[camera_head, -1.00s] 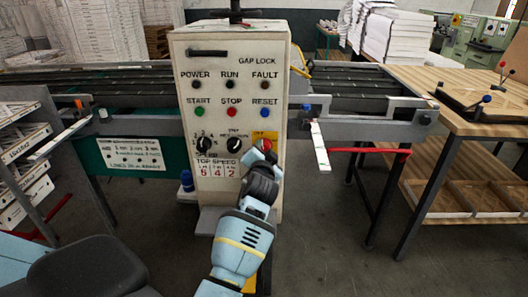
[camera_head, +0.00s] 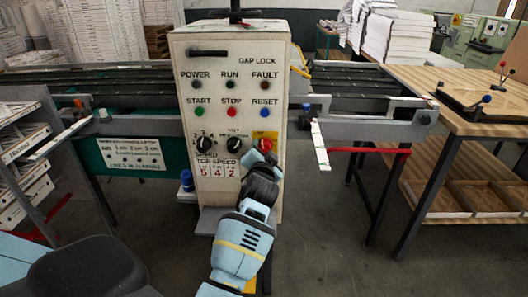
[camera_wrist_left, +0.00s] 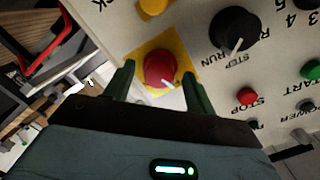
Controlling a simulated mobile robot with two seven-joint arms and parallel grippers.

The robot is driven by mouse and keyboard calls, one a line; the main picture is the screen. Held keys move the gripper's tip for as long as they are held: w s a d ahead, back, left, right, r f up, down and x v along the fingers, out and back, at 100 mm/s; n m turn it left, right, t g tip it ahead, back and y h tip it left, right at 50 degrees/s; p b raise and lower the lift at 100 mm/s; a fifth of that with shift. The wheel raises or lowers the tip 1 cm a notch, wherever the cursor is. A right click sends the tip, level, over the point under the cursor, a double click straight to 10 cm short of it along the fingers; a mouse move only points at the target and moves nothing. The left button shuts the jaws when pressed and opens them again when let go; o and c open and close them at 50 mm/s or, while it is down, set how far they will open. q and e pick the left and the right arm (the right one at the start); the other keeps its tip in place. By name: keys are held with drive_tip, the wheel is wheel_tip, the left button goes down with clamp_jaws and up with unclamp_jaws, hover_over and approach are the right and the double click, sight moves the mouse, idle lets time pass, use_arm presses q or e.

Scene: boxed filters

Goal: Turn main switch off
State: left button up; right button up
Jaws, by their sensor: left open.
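The main switch is a red rotary knob (camera_head: 265,144) on a yellow plate, at the lower right of the control panel's front. In the left wrist view the red knob (camera_wrist_left: 159,68) shows a white pointer mark towards its lower right edge. My left gripper (camera_head: 262,164) is just below and in front of the knob in the head view. In the left wrist view its two green fingers (camera_wrist_left: 160,84) are spread apart, one on each side of the knob, with nothing gripped. Whether the fingers touch the plate I cannot tell. My right gripper is not in view.
Black selector knobs (camera_head: 234,144) sit left of the main switch, with the blue RESET button (camera_head: 265,112) above it. A wooden workbench (camera_head: 450,95) stands at the right.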

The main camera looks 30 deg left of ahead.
use_arm(q)
drive_tip(key=v, duration=0.7)
drive_tip(key=shift+d, duration=0.15)
idle(0.4)
